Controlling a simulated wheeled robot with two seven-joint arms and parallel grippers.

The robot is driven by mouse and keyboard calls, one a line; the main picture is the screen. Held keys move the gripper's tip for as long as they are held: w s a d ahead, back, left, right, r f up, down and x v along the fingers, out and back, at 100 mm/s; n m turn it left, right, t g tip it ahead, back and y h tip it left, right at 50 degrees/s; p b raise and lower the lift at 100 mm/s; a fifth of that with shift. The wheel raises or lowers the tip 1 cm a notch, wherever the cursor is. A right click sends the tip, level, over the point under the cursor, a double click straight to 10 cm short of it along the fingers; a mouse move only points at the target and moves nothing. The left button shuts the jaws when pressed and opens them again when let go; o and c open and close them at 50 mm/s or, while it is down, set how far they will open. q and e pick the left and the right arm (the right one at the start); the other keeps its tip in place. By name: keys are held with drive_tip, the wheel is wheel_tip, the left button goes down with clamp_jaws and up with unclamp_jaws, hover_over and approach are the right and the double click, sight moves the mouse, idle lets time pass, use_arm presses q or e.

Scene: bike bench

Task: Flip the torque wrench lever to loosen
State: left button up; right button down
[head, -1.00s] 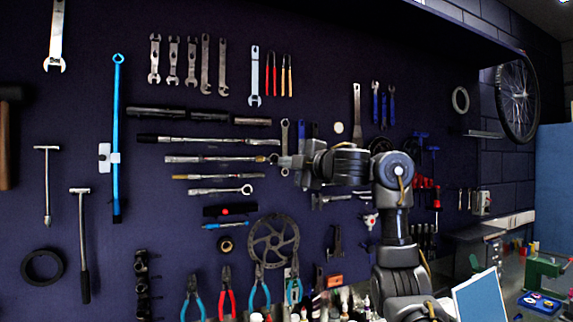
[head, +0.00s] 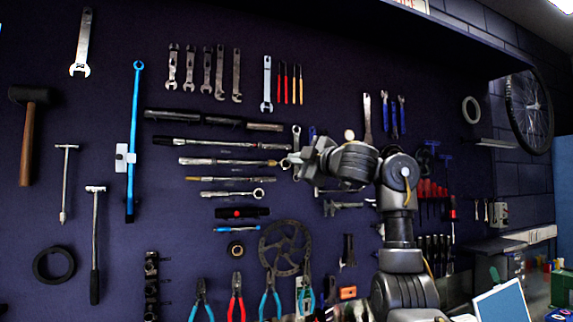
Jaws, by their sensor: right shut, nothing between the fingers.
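Several torque wrenches hang level on the dark wall panel, one above another. The top one (head: 215,144) is long and silver with a dark handle. The wrench's small lever is too small to make out, perhaps hidden by the gripper. My left gripper is not in view.
A blue long tool (head: 133,150) and a hammer (head: 28,140) hang at the left. Open-end wrenches (head: 205,70) hang above, and a brake disc (head: 285,247) and pliers (head: 236,298) below. A shelf edge juts out above at the right.

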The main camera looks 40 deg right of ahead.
sight(287, 163)
drive_tip(key=w+d+p, duration=0.1)
drive_tip(key=w, duration=0.1)
drive_tip(key=w+p, duration=0.2)
drive_tip(key=w, duration=0.1)
drive_tip(key=w+d+p, duration=0.1)
drive_tip(key=w+p, duration=0.1)
drive_tip(key=w, duration=0.1)
drive_tip(key=shift+w+d, duration=0.2)
drive_tip(key=shift+d, duration=0.1)
drive_tip(key=shift+s+d+f, duration=0.15)
drive_tip(key=shift+d+f, duration=0.1)
drive_tip(key=shift+d, duration=0.2)
drive_tip(key=shift+a, duration=0.3)
drive_tip(key=shift+d+p, duration=0.15)
drive_tip(key=shift+p, duration=0.15)
drive_tip(key=shift+d+n+p, duration=0.2)
drive_tip(key=shift+n+p, duration=0.1)
drive_tip(key=shift+p, duration=0.05)
